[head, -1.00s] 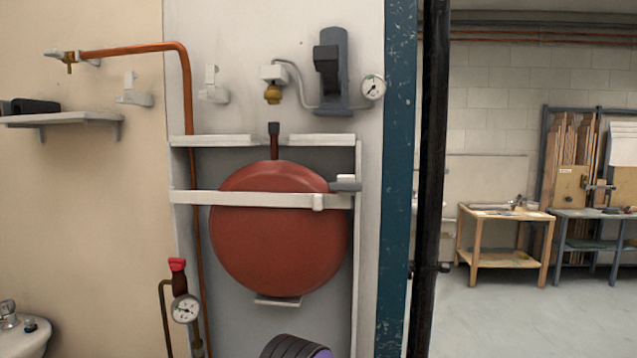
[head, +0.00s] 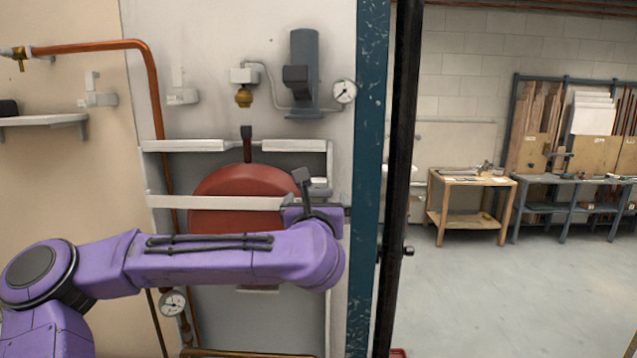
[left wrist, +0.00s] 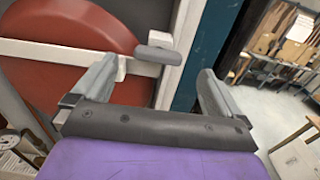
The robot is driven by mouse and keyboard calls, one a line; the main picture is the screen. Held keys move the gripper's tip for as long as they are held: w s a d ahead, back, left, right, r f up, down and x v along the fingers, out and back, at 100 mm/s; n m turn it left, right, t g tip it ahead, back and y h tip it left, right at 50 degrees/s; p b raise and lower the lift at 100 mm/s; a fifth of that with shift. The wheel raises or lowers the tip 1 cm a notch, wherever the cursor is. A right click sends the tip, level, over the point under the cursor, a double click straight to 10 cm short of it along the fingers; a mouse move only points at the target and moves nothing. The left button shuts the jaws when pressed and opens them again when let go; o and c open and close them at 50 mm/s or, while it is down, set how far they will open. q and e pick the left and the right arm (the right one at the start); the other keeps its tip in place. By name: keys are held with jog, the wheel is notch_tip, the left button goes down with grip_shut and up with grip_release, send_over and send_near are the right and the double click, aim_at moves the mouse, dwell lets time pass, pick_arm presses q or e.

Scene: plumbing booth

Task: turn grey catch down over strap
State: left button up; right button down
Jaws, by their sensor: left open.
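The white strap (head: 222,202) crosses the front of the round red vessel (head: 240,184); it also shows in the left wrist view (left wrist: 55,53). The grey catch (left wrist: 158,55) sits just above the strap's right end, its grey lever lying about level and not over the strap. In the head view the catch (head: 319,183) is partly covered by my gripper. My left gripper (left wrist: 160,72) is open and empty, its fingers spread either side of the catch and strap end. I cannot tell any contact. My right gripper is not in view.
A white frame (head: 190,146) surrounds the vessel. A blue post (head: 367,150) and a black pipe (head: 402,130) stand just right. A copper pipe (head: 155,100) runs down the left, and a gauge (head: 172,303) sits below. Open floor and benches lie beyond on the right.

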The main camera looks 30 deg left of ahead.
aim_at(317, 193)
pick_arm(q)
jog(key=p+x, duration=0.2)
jog(key=x, duration=0.2)
jog(key=shift+w+a+r, duration=0.1)
jog(key=shift+w+a, duration=0.15)
jog(key=shift+a, duration=0.15)
jog(key=shift+w+a, duration=0.1)
jog(key=shift+w, duration=0.15)
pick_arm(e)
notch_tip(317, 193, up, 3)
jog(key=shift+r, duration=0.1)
pick_arm(q)
jog(key=c, duration=1.1)
jog(key=shift+o, duration=0.2)
